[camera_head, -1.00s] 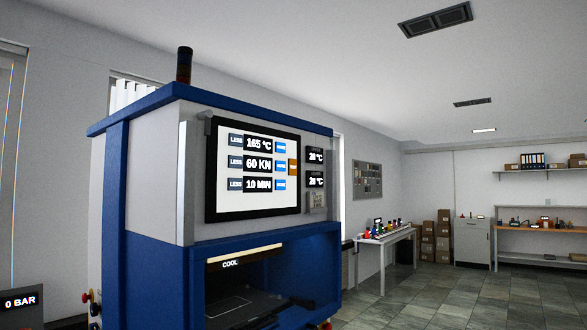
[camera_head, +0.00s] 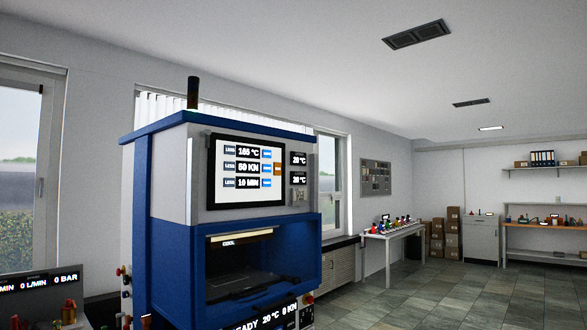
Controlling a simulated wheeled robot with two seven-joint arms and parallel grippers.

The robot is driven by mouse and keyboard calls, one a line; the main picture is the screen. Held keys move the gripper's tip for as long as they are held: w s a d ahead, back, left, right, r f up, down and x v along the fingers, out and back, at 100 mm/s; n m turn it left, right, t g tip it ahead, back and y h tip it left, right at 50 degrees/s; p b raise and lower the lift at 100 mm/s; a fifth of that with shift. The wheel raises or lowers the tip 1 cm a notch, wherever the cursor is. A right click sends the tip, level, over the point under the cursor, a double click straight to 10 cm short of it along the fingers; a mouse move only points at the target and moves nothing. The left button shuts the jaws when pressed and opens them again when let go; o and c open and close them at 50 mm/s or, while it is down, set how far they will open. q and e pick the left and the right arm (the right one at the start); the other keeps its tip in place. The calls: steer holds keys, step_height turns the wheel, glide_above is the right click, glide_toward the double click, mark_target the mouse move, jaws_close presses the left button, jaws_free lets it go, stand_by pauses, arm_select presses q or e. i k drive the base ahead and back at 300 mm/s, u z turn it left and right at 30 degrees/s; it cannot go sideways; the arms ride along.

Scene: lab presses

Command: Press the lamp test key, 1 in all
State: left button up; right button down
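A blue and grey lab press (camera_head: 165,230) stands left of centre. I cannot make out a key labelled lamp test. Neither of my grippers is in view.
A unit with L/MIN and BAR readouts (camera_head: 40,282) stands at the lower left, with red knobs nearby. A white table (camera_head: 392,235) with small coloured items, stacked boxes (camera_head: 453,240) and a cabinet (camera_head: 481,242) stand behind at right. The tiled floor (camera_head: 430,295) at right is clear.

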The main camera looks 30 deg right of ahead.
mark_target(277, 166)
steer(key=k, duration=0.3)
steer(key=z, duration=0.8)
steer(key=i, duration=0.6)
steer(key=z, duration=0.55)
steer(key=i, duration=0.7)
steer(key=u, duration=0.85)
steer(key=i, duration=0.35)
steer(key=u, duration=0.4)
